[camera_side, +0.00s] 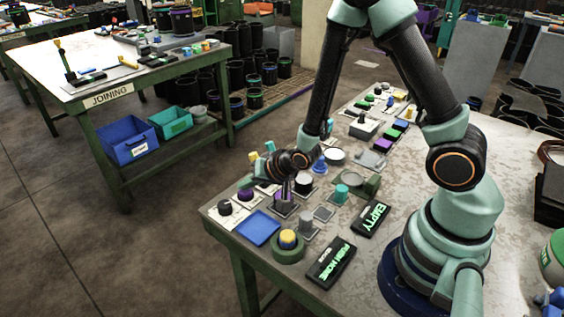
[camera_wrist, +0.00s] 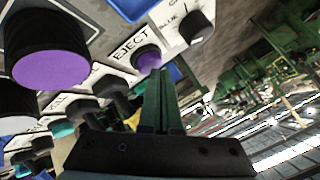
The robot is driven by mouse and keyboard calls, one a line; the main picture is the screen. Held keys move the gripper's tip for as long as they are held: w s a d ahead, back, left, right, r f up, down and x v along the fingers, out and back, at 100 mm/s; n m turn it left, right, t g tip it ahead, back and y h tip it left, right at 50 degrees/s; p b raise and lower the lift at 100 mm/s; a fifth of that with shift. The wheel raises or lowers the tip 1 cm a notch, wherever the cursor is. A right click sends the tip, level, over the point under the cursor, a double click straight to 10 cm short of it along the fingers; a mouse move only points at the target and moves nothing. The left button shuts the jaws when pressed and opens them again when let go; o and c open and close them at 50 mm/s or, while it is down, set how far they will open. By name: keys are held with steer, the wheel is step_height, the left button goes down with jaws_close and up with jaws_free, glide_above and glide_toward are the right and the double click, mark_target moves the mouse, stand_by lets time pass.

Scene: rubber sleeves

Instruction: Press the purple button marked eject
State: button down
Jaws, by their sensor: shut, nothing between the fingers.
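The purple eject button (camera_wrist: 147,58) shows in the wrist view on a white plate lettered EJECT. In the side view, the purple button (camera_side: 246,195) on a white plate beside a black knob looks like the same one. In the wrist view, my gripper's fingertips (camera_wrist: 159,72) overlap the button's lower edge. I cannot tell the gap from that view.
A black knob (camera_side: 225,207) sits left of the button. Several other controls crowd the bench behind my gripper.

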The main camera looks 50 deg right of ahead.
mark_target(249, 193)
stand_by(0.5)
steer(key=shift+r, duration=0.7)
steer(key=shift+r, duration=2.55)
steer(key=shift+r, duration=0.15)
steer(key=s+d+r+n+g+h, duration=0.1)
steer(key=s+d+r+n+g, duration=0.2)
steer(key=s+r+n, duration=0.4)
steer(key=s+d+r, duration=0.1)
steer(key=s+r, duration=0.6)
steer(key=r, duration=0.2)
steer(key=shift+d+n+g, duration=0.15)
steer(key=shift+n+g, duration=0.15)
steer(key=shift+n, duration=0.1)
